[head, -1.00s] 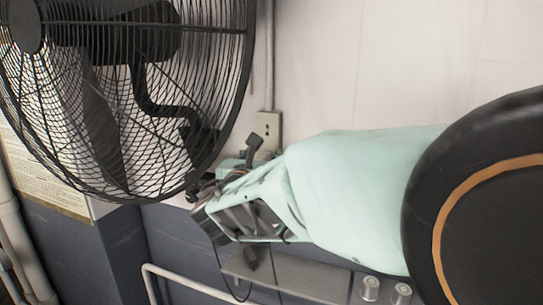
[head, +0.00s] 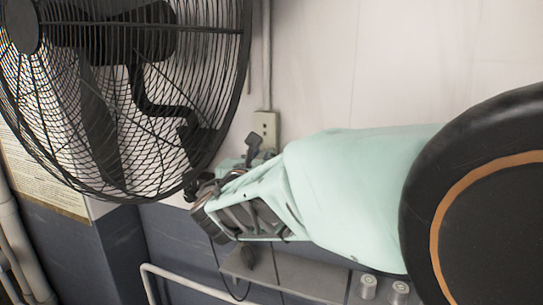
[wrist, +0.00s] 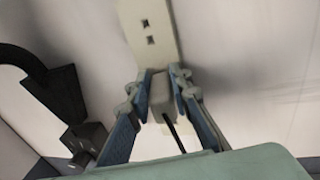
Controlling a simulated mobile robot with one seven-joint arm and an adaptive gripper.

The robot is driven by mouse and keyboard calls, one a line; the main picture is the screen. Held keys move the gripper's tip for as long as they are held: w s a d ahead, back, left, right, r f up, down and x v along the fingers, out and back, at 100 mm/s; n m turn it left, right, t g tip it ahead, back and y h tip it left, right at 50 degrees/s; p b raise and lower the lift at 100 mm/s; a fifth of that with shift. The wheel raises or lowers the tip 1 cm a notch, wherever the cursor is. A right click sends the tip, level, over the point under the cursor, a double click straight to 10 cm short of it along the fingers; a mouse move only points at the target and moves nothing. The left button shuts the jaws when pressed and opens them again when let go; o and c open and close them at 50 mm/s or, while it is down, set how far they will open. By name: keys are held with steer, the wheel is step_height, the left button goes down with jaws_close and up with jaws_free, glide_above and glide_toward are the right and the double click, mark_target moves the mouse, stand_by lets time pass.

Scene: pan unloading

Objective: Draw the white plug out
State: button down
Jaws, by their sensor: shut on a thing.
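The white plug (wrist: 162,97) sits between the two fingers of my gripper (wrist: 160,82) in the wrist view. My gripper is shut on it. A dark cord (wrist: 174,132) runs from the plug's lower end toward my palm. The plug's upper end meets the lower part of a pale wall outlet (wrist: 147,30); I cannot tell whether its pins are still in.
A large black caged fan (head: 125,100) stands close on the left of my gripper. A conduit (head: 266,60) runs up from the outlet. A grey ledge (head: 290,272) with two small metal-topped jars (head: 368,286) is below my arm. The wall at upper right is bare.

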steer(key=shift+s+a, duration=0.25)
steer(key=shift+a, duration=0.2)
steer(key=shift+s+a, duration=0.1)
steer(key=shift+s, duration=0.1)
steer(key=shift+s+a, duration=0.15)
steer(key=shift+s, duration=0.1)
stand_by(0.4)
steer(key=shift+s+a+b, duration=0.15)
steer(key=shift+s, duration=0.6)
steer(key=shift+s+a+b, duration=0.15)
steer(key=shift+s, duration=0.55)
